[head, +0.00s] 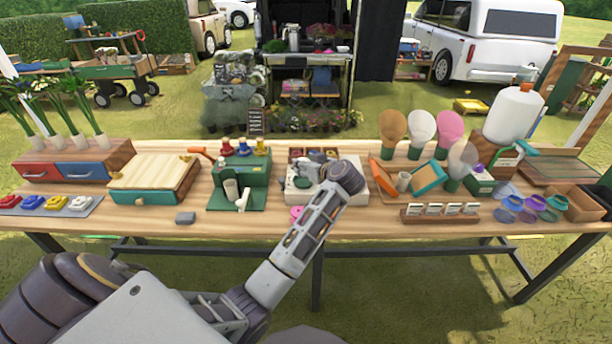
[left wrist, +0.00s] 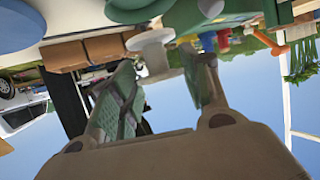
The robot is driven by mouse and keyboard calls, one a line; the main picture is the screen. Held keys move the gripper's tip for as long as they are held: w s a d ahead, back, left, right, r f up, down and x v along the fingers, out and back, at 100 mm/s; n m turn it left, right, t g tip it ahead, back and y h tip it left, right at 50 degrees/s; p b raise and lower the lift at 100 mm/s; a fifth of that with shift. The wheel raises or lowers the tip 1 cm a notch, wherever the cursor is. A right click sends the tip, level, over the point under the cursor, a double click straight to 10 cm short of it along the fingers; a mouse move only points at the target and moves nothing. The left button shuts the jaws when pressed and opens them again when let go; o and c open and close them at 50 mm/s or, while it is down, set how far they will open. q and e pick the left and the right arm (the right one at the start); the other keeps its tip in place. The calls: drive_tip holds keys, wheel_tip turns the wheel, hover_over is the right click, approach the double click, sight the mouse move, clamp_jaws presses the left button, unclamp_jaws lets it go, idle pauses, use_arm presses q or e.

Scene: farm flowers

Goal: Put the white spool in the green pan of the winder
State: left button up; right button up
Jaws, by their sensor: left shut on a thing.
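My left arm reaches over the table in the head view, and its wrist hides the left gripper there. In the left wrist view my left gripper (left wrist: 163,95) is shut on the white spool (left wrist: 150,40), held at the fingertips. The spool's wide white flange faces away from the palm. A round green part (left wrist: 135,10), which looks like the green pan, is close beyond the spool; I cannot tell whether they touch. What looks like the winder is a white machine (head: 302,190) beside my wrist, partly hidden by it. My right gripper is not in view.
Left of the winder stands a green rack (head: 243,167) with coloured spools on top and white cylinders in front. A wooden box (head: 155,180) is further left. The front table edge is mostly clear.

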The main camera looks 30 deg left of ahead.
use_arm(q)
wheel_tip(320, 180, down, 3)
drive_tip(key=shift+f, duration=0.7)
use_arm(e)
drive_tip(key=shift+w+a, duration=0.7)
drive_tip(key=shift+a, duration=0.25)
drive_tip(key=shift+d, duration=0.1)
